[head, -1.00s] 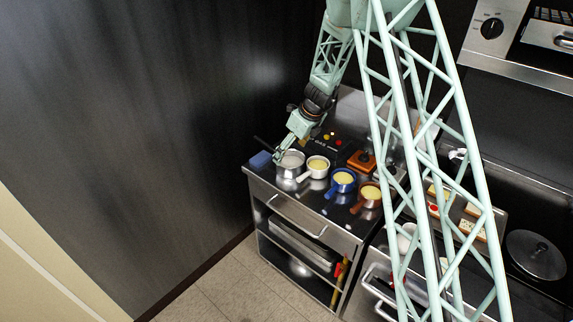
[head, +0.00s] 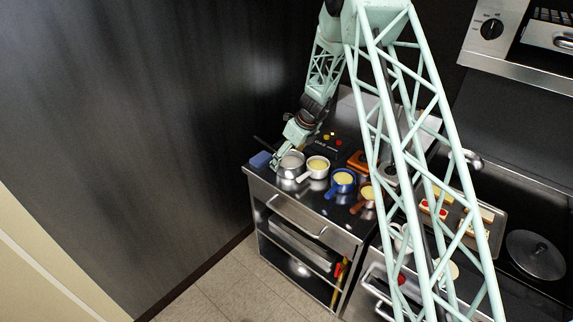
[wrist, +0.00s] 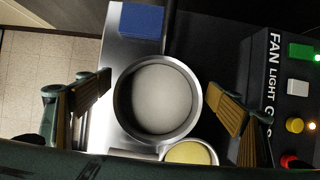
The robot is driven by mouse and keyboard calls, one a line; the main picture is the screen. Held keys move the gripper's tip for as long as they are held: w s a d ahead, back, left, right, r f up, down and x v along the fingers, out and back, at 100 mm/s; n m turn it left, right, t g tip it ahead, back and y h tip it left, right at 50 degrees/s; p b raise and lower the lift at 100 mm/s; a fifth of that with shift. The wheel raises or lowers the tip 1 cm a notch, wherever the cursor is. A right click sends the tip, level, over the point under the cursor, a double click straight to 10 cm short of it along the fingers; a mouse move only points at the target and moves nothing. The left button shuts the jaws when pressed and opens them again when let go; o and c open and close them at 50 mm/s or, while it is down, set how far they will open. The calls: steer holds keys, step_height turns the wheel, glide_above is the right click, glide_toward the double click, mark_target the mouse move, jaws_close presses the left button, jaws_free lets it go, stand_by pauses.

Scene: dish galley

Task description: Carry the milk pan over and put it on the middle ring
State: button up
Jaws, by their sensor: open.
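The milk pan, a steel pan with pale contents (head: 291,166), stands at the left end of the steel counter. In the wrist view the same round pan (wrist: 158,132) sits between my fingers, seen from above. My gripper (wrist: 160,90) is open, with one brown-padded finger on each side of the pan. Gaps show between the pads and the pan wall in that view. In the head view my gripper (head: 279,160) is low at the pan's left side. I cannot make out the middle ring in either view.
A white pan (head: 315,171) with yellow contents stands close to the milk pan; blue (head: 341,188) and copper (head: 365,199) pans follow rightward. A blue block (head: 260,159) lies at the counter's left corner. A button panel (wrist: 297,100) is behind. Farther right is a tray of food (head: 484,232).

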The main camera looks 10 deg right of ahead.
steer(key=shift+w+a+f, duration=0.1)
steer(key=shift+w+f, duration=0.05)
steer(key=shift+f, duration=0.15)
steer(key=shift+c, duration=0.6)
steer(key=c, duration=1.4)
steer(key=shift+r, duration=0.1)
steer(key=shift+c, duration=0.2)
steer(key=shift+r, duration=0.1)
step_height(320, 180, up, 10)
steer(key=shift+p, duration=0.3)
